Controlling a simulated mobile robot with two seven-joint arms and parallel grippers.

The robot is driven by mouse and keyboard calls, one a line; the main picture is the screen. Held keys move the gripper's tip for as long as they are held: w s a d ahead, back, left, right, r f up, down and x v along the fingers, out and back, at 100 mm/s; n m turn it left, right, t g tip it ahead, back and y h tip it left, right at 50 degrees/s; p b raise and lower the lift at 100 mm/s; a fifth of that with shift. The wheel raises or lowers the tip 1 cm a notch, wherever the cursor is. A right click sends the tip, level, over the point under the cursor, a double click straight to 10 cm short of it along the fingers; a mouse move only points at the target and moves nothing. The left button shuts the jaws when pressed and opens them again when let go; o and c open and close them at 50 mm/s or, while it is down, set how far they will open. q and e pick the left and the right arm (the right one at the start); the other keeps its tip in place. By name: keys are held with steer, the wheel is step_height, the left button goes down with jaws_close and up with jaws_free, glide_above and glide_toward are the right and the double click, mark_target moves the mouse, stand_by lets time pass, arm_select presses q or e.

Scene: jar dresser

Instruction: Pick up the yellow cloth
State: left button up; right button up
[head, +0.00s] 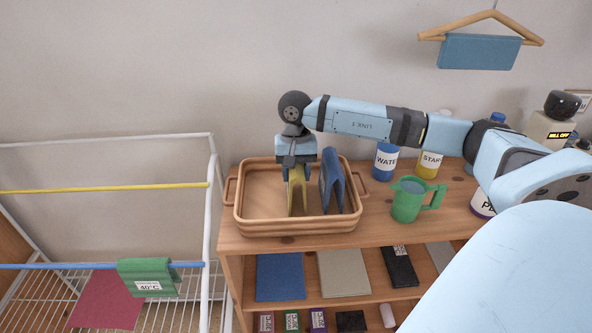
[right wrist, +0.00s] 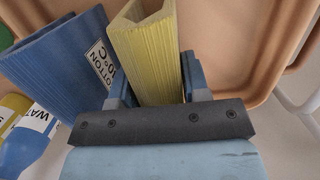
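The yellow cloth (head: 297,192) is folded over and stands upright in the wooden tray (head: 262,228). It also shows in the right wrist view (right wrist: 150,55), its folded layers forming a narrow V. My right gripper (head: 297,163) reaches down over the tray from above. Its two blue fingers (right wrist: 158,88) lie one on each side of the yellow cloth, close against it, and look shut on it. The cloth's lower edge is still low in the tray. My left gripper is not in view.
A folded blue cloth (head: 333,182) with a label (right wrist: 100,62) stands just beside the yellow one. A green mug (head: 407,200), a WATER jar (head: 386,161) and a STARCH jar (head: 429,163) stand right of the tray. A drying rack (head: 105,142) is at left.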

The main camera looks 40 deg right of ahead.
steer(key=shift+c, duration=0.7)
steer(key=shift+r, duration=0.1)
step_height(320, 180, up, 20)
steer(key=shift+o, duration=1.1)
steer(key=shift+a, duration=0.1)
steer(key=shift+c, duration=0.2)
